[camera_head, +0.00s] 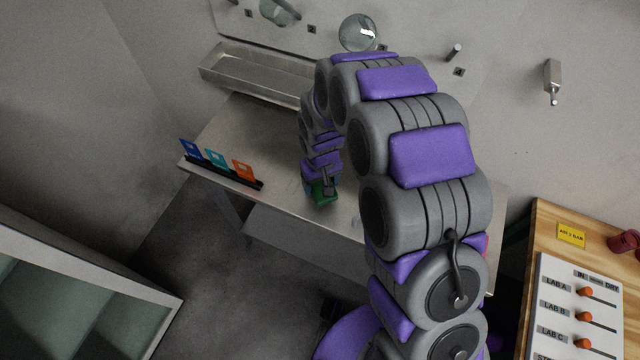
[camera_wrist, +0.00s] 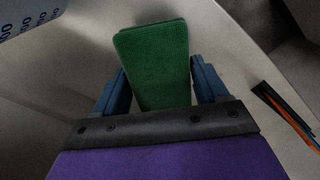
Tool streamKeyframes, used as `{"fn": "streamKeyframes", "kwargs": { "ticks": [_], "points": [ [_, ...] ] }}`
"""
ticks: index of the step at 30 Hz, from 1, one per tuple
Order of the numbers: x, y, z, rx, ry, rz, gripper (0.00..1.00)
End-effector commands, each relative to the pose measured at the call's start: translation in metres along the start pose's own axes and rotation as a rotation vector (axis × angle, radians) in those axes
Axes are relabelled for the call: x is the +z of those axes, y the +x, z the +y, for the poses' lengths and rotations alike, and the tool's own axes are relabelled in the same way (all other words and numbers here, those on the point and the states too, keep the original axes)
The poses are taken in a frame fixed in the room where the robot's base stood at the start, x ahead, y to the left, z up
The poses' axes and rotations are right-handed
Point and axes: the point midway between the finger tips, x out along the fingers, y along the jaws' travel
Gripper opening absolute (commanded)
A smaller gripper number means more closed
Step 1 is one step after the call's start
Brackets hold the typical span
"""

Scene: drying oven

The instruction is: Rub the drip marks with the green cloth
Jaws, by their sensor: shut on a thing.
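The green cloth (camera_wrist: 156,62) is a folded rectangular pad held between the blue fingers of my gripper (camera_wrist: 160,90) in the wrist view. In the head view the green cloth (camera_head: 322,192) shows at the tip of my arm, low over or on the steel table (camera_head: 270,150). I cannot tell whether it touches the surface. My gripper (camera_head: 322,184) is shut on the cloth, near the table's front part. Drip marks cannot be made out clearly; a faint pale spot shows just right of the gripper, and my arm hides much of the table.
A black rack (camera_head: 224,172) with blue, teal and orange cards stands at the table's left front edge. A steel trough (camera_head: 258,75) runs along the back wall. A wooden bench with a lever panel (camera_head: 580,315) is at the right. An open glass-fronted cabinet (camera_head: 70,290) is lower left.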

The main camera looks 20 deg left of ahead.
Motion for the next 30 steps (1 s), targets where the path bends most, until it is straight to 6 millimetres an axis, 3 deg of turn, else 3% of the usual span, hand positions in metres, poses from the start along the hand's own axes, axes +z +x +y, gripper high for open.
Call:
{"fn": "streamKeyframes", "kwargs": {
  "ticks": [12,30],
  "points": [
    [0.007,-0.04,0.012,-0.003,0.008,0.003,0.45],
    [0.009,-0.044,0.014,-0.004,0.007,0.004,0.45]
  ]
}}
